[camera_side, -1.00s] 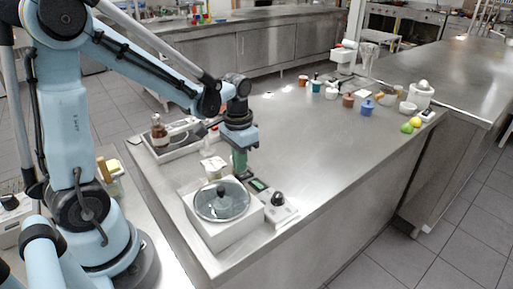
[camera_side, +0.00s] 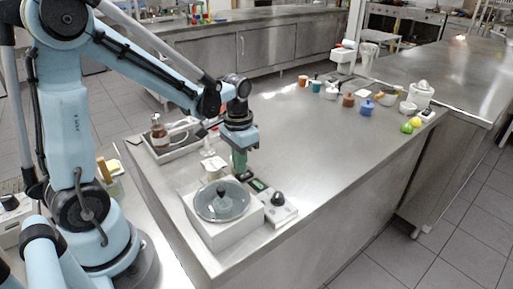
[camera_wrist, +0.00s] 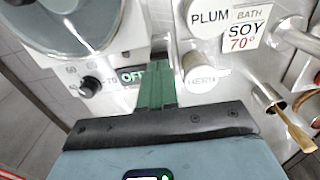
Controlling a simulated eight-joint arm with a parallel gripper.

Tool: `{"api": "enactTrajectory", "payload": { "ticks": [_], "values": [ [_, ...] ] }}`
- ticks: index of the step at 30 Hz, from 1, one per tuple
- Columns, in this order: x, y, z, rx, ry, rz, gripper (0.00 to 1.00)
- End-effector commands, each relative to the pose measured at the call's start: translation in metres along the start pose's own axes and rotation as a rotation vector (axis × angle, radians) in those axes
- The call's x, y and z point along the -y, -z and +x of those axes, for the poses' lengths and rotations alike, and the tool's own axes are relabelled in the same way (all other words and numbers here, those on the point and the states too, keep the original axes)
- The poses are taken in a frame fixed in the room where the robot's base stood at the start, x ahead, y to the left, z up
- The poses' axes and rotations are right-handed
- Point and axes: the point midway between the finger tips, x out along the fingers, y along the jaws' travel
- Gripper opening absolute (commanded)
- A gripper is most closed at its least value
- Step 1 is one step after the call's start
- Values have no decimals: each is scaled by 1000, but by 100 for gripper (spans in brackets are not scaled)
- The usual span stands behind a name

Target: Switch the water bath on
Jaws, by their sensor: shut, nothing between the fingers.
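The water bath is a white box (camera_side: 224,231) with a round glass lid (camera_side: 220,201) and black lid knob, at the near left end of the steel counter. Its control panel holds a black dial (camera_side: 277,198) and a small dark display (camera_side: 259,185). In the wrist view the display (camera_wrist: 132,77) shows green letters that read OFF, partly cut off by my fingers. The dial (camera_wrist: 90,87) is left of it, with scale marks around it. My gripper (camera_side: 240,176) points down just behind the display. Its green fingers (camera_wrist: 157,72) are shut and empty; whether they touch anything is unclear.
A card (camera_wrist: 245,32) reads BATH SOY 70°. Pale lids marked PLUM (camera_wrist: 208,16) and HERB (camera_wrist: 205,80) stand close to my fingers. A tray (camera_side: 172,150) with bottles lies behind. Cups and jars stand at the far end; the counter's middle is clear.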

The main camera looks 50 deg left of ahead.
Motion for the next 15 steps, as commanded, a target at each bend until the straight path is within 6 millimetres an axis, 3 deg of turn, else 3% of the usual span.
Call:
{"api": "enactTrajectory", "payload": {
  "ticks": [15],
  "values": [
    [0, 0, 7, 0, 0, 0, 0]
  ]
}}
